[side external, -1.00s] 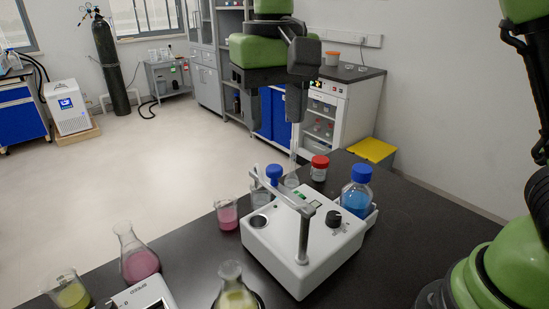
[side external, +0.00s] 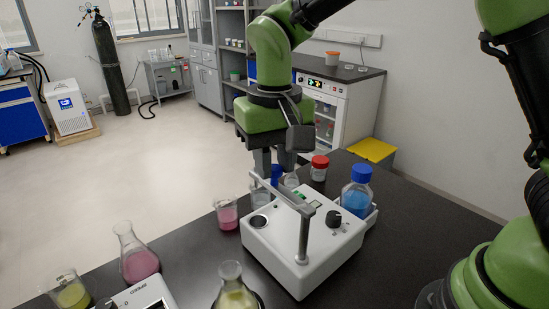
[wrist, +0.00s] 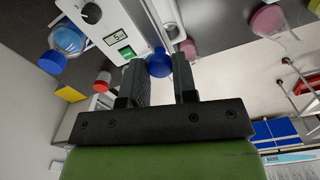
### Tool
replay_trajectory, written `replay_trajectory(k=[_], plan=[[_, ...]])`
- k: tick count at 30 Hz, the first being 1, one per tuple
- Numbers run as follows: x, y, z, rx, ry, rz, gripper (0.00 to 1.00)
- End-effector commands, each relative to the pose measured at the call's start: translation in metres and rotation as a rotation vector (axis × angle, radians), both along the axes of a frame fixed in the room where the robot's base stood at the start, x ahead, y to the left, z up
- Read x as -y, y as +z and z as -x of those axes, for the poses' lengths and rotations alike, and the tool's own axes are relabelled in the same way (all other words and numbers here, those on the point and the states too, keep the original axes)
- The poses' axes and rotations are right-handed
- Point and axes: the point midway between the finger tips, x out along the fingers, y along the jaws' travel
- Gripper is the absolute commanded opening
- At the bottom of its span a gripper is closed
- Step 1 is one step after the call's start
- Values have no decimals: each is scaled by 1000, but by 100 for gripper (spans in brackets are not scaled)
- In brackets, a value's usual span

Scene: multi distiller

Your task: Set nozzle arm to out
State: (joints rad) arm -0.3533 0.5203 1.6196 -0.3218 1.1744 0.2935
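The white distiller box (side external: 285,265) stands on the dark bench. Its grey nozzle arm (side external: 291,198) tops an upright post at the front and reaches back over the panel. In the wrist view the nozzle arm (wrist: 160,20) runs down from the top edge, beside the panel. My gripper (side external: 274,174) points down behind the box, above the far end of the nozzle arm. In the wrist view my gripper (wrist: 161,68) is open with two separate fingers and nothing clasped. A blue cap (wrist: 158,64) shows beyond the gap. The arm's far tip is partly hidden.
A blue-liquid bottle (side external: 356,198) stands right of the box, a red-capped jar (side external: 319,169) behind it. A pink beaker (side external: 227,214) stands to the left. Pink (side external: 139,262) and yellow (side external: 233,290) flasks are at the front. The right part of the bench (side external: 420,220) is clear.

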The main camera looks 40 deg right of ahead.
Motion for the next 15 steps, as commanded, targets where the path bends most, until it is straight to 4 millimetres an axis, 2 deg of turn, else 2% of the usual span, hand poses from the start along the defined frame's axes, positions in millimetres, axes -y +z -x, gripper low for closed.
replay_trajectory(k=[8,15], plan=[[0,0,0,0,6,0,0],[-6,0,0,0,83,0,0]])
